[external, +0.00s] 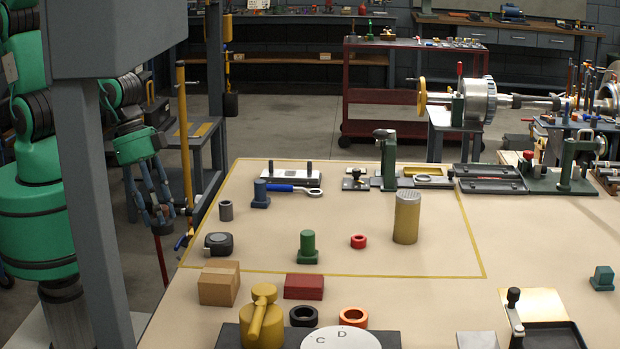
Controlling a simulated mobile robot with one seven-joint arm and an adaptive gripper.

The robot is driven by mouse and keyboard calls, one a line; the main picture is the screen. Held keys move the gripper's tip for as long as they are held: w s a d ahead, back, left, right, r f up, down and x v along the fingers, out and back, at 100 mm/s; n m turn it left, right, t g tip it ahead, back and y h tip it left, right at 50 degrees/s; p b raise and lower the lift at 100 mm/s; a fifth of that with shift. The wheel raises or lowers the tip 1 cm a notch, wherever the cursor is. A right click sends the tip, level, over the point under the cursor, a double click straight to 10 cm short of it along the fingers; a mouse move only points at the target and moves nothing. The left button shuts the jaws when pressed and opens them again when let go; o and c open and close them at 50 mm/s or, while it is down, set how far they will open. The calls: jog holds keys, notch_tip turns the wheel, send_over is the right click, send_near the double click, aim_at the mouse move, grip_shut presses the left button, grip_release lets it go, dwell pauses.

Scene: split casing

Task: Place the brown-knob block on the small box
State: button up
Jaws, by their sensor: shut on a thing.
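My gripper (161,215) hangs fingers down at the left, off the table's left edge and above floor level. It is shut on a small dark reddish-brown thing (163,229), mostly hidden between the fingers. It looks like the brown-knob block, but its shape is too small to make out. A small brown cardboard box (219,284) stands closed on the table at the front left, its top bare. My gripper is apart from it, up and to its left in the picture.
Near the box are a tape measure (218,244), a red block (304,287) and a yellow valve-like piece (262,318). A green knobbed block (307,247), a blue knobbed block (261,194) and a tan shaker (406,217) stand farther back. A grey post (93,200) partly blocks the left side.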

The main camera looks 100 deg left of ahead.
jog(key=shift+w, duration=0.1)
jog(key=b, duration=0.2)
send_over(221, 272)
jog(key=s, duration=0.2)
jog(key=shift+w+a+f, duration=0.25)
jog(key=shift+a+f, duration=0.2)
jog(key=shift+f, duration=0.25)
jog(key=shift+f+b, duration=0.8)
jog(key=shift+f, duration=0.95)
jog(key=shift+f, duration=0.15)
jog(key=o, duration=1.4)
jog(key=shift+r, duration=0.2)
jog(key=p+v, duration=0.3)
jog(key=v, duration=0.9)
jog(key=shift+s+f, duration=0.1)
